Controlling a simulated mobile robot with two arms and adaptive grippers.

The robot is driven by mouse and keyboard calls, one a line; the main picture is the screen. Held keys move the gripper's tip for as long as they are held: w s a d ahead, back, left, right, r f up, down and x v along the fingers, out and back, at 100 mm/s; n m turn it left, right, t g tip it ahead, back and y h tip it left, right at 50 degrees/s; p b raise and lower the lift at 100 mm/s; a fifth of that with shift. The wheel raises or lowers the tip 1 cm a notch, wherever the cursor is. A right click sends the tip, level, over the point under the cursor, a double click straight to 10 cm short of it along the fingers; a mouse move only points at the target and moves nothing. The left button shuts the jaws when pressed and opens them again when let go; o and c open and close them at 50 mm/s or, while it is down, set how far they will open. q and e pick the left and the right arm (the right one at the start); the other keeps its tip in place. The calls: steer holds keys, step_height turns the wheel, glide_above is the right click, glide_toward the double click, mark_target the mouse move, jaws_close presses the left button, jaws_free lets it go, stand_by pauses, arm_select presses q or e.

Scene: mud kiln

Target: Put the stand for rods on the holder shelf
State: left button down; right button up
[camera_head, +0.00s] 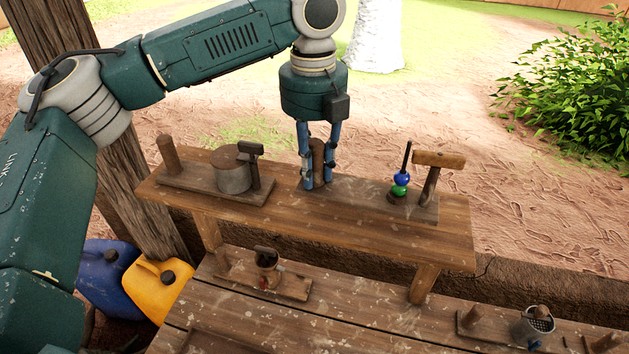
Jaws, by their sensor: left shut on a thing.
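The stand for rods (365,197) is a flat wooden board with an upright wooden post (318,160) at its left end. It carries a dark rod with a blue and a green bead (401,181) and a T-shaped wooden piece (432,178) at its right end. The holder shelf (370,232) is the raised wooden plank. The stand appears to lie flat on it, towards its right half. My left gripper (318,184) points down and is shut on the stand's post, one finger on each side. My right gripper is not in view.
Another wooden stand with a round block (233,172) occupies the shelf's left part. A blue jug (105,277) and a yellow jug (157,290) stand at left.

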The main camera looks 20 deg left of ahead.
mark_target(314, 143)
arm_select(q)
steer(key=shift+s+f+p, duration=0.3)
steer(key=shift+f, duration=0.3)
step_height(314, 143, down, 2)
steer(key=shift+f+p, duration=0.2)
steer(key=shift+p, duration=0.2)
steer(key=shift+w+f, duration=0.1)
steer(key=shift+f, duration=0.35)
steer(key=shift+d, duration=0.1)
steer(key=c, duration=1.6)
jaws_free()
steer(key=shift+o, duration=0.7)
steer(key=shift+r, duration=0.25)
step_height(314, 143, up, 10)
steer(key=b, duration=0.3)
steer(key=shift+r, duration=0.8)
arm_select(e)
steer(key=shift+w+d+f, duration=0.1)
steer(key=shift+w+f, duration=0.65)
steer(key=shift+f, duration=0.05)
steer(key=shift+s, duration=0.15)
